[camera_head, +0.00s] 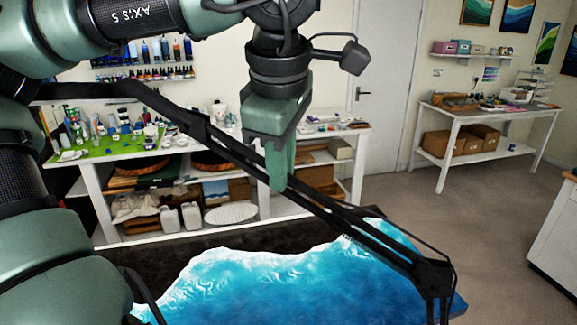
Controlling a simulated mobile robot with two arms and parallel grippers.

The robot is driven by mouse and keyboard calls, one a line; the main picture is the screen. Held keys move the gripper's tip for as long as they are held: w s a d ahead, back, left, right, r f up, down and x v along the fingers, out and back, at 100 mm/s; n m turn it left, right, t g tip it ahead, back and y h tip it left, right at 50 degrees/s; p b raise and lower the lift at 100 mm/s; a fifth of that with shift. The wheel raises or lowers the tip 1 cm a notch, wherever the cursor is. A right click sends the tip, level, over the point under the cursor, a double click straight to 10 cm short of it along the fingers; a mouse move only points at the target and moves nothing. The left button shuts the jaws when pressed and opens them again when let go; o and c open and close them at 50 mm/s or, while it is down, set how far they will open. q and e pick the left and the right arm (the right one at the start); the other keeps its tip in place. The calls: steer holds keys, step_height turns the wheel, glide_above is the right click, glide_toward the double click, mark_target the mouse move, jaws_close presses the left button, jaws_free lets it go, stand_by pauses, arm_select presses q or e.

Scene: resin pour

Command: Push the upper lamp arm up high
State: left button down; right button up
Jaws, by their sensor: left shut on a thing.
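The black lamp has a long upper arm (355,225) of thin parallel bars. It slants from an elbow joint (432,272) at the lower right up to the left, where its far end passes behind my left arm. Below the elbow, thin black bars run down out of the picture. My left gripper (279,178) points down from the top and is shut on the middle of the upper arm. Its green fingers hide a short stretch of the bars. The lamp's head is not clearly visible. My right gripper is not in view.
A blue and white resin piece (300,285) lies on a dark surface below the lamp. A white bench (225,150) with bottles, boxes and jugs stands behind. A second white table (490,112) with cardboard boxes is at the back right. Open floor lies at the right.

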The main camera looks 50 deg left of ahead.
arm_select(q)
steer(key=shift+w+d+r, duration=0.15)
steer(key=shift+d+r, duration=0.05)
steer(key=shift+r, duration=0.15)
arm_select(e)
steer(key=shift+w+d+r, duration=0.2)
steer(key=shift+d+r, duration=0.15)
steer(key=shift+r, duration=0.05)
arm_select(q)
steer(key=c, duration=1.5)
jaws_free()
steer(key=shift+o, duration=0.2)
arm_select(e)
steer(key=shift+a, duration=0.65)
arm_select(q)
steer(key=b+v, duration=0.1)
steer(key=v, duration=0.6)
steer(key=shift+d+r+b, duration=0.2)
steer(key=shift+r+b, duration=0.1)
steer(key=shift+r, duration=0.05)
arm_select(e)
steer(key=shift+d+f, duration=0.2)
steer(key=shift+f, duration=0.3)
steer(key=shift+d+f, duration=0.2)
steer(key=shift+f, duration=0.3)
